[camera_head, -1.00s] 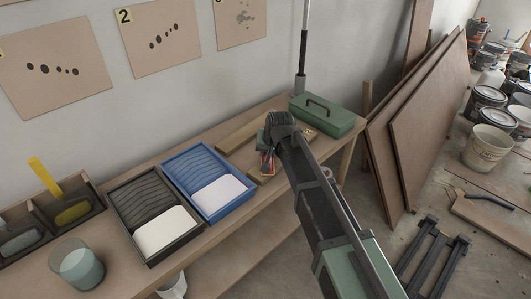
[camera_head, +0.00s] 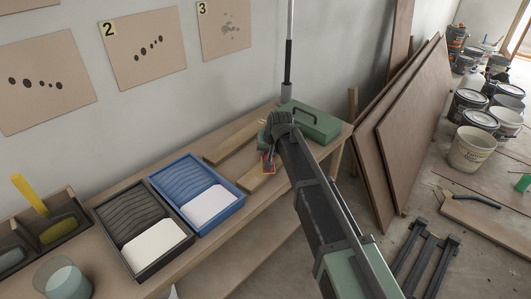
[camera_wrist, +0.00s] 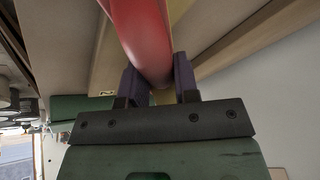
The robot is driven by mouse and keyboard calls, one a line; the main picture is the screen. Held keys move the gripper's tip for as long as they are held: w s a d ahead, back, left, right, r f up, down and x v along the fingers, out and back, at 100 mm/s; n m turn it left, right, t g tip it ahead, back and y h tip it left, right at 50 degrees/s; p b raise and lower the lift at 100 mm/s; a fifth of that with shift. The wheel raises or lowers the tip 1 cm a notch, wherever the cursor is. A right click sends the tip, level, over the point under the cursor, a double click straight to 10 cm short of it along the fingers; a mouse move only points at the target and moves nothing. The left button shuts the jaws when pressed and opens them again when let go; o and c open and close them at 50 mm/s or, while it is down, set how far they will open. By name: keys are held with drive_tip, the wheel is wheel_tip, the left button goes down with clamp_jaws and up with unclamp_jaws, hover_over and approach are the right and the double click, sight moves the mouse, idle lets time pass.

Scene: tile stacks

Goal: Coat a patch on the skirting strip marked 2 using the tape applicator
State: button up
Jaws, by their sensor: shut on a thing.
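My gripper (camera_head: 267,156) is over the bench, low above the wooden strips. In the wrist view my gripper (camera_wrist: 157,85) is shut on a smooth red thing, which looks like the tape applicator (camera_wrist: 143,38). A bit of the red applicator (camera_head: 268,166) shows below the jaws in the head view; its tip is hidden. One bare wooden strip (camera_head: 231,143) lies along the back of the bench, and another strip (camera_head: 255,182) lies nearer the front, beneath the gripper. Whether the applicator touches a strip is unclear.
A blue tray (camera_head: 236,205) and a black tray (camera_head: 136,275) stand left of the strips. A green toolbox (camera_head: 318,127) stands just beyond the gripper. Dotted wall panels, one a panel marked 2 (camera_head: 144,65), hang behind. Boards (camera_head: 410,110) lean to the right.

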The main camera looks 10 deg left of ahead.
drive_tip(key=shift+w+d, duration=0.95)
drive_tip(key=shift+w, duration=1.05)
drive_tip(key=shift+w+d, duration=0.95)
drive_tip(key=shift+w, duration=1)
drive_tip(key=shift+w+d, duration=0.95)
drive_tip(key=shift+w, duration=1.05)
drive_tip(key=shift+w+d, duration=0.2)
drive_tip(key=shift+w, duration=0.05)
drive_tip(key=shift+r, duration=0.15)
drive_tip(key=shift+s+a, duration=1.75)
drive_tip(key=shift+s, duration=1.85)
drive_tip(key=shift+s+a, duration=1.8)
drive_tip(key=shift+s, duration=1.85)
drive_tip(key=shift+s+a, duration=1.75)
drive_tip(key=shift+s, duration=1.85)
wheel_tip(320, 180, up, 6)
drive_tip(key=p, duration=0.6)
drive_tip(key=shift+f, duration=0.2)
